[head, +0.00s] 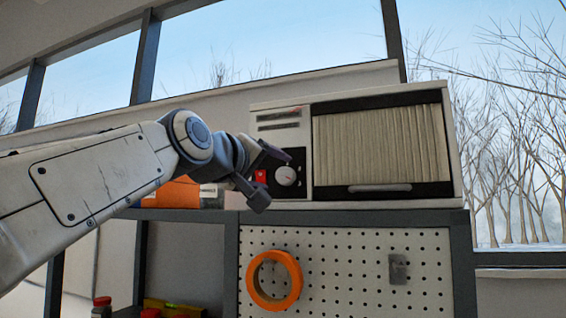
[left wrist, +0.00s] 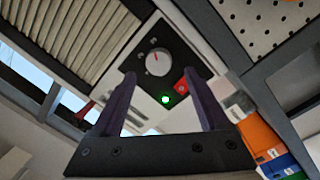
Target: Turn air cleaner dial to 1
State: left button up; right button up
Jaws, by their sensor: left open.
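The air cleaner (head: 281,148) is a pale box with a pleated filter front, standing on a shelf top. Its round white dial (head: 286,176) sits on a black panel at the left of its front. The left wrist view shows the dial (left wrist: 158,63) with a small red mark and tiny markings around it that I cannot read. My left gripper (head: 273,180) is open just in front of the panel. In the left wrist view its two fingers (left wrist: 160,80) point toward the dial, with nothing held between them. My right gripper is out of view.
A red switch (left wrist: 182,88) and a lit green lamp (left wrist: 167,99) lie close to the dial. An orange box (head: 172,194) stands on the shelf behind my arm. A pegboard (head: 345,245) with an orange tape roll (head: 250,281) is below.

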aim_at(282, 175)
pick_arm(q)
jog(key=p+x, duration=0.1)
jog(key=x, duration=0.1)
jog(key=shift+w+d+r, duration=0.1)
jog(key=shift+w+r, duration=0.05)
jog(key=shift+w, duration=0.1)
jog(key=shift+w+d, duration=0.25)
jog(key=shift+w, duration=0.2)
grip_shut()
